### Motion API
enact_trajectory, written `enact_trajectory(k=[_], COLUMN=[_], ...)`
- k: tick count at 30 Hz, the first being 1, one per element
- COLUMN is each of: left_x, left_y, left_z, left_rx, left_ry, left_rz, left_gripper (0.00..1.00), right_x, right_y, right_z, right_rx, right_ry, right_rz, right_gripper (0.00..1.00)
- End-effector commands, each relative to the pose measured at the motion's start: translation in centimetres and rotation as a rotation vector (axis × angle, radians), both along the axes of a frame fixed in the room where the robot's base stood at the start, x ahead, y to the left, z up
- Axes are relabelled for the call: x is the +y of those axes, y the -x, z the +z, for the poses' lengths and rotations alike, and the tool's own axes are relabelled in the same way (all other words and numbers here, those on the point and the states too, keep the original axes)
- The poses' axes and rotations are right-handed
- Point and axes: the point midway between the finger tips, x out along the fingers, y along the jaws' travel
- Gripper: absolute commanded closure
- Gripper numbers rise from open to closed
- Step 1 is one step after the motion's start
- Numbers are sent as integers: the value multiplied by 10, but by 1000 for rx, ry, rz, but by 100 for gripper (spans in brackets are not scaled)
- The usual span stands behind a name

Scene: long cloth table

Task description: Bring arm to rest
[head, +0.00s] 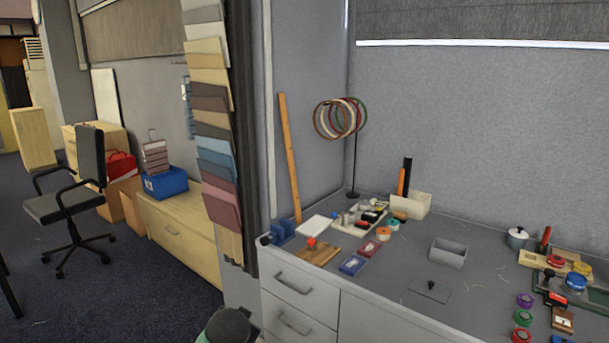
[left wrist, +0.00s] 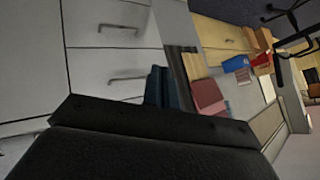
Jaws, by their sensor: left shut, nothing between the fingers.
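My left gripper (left wrist: 160,72) shows in the left wrist view as two dark fingers close together above the wide black body that fills the bottom of the picture. It is shut and empty. Behind it are the light drawer fronts (left wrist: 106,50) of the cabinet and, to the right, hanging colour samples (left wrist: 208,97). No contact with anything shows. My left gripper's fingers cannot be made out in the head view. My right gripper is in neither view.
The grey worktop (head: 400,262) carries a white tray of small items (head: 352,222), a grey box (head: 447,252), a lidded pot (head: 517,238) and several coloured discs. A hanging sample strip (head: 212,110) stands left of the cabinet. A chair (head: 72,190) stands on open carpet at far left.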

Motion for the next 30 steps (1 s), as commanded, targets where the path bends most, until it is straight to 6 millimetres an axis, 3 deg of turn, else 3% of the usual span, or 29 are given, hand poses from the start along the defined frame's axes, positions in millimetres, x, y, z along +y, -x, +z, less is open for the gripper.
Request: enact_trajectory(k=[1, 6, 19, 30], left_x=[-5, -13, -19, -21], left_y=[22, 86, 219, 334], left_z=[-2, -11, -37, -93], left_rx=[33, 124, 279, 499], left_ry=[33, 124, 300, 358], left_rz=[1, 8, 65, 154], left_gripper=[100, 100, 100, 100], right_x=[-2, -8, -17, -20], right_y=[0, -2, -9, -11], right_z=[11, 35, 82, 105], right_rx=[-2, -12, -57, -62], right_ry=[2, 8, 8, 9], right_rz=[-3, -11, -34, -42], right_gripper=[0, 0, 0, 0])
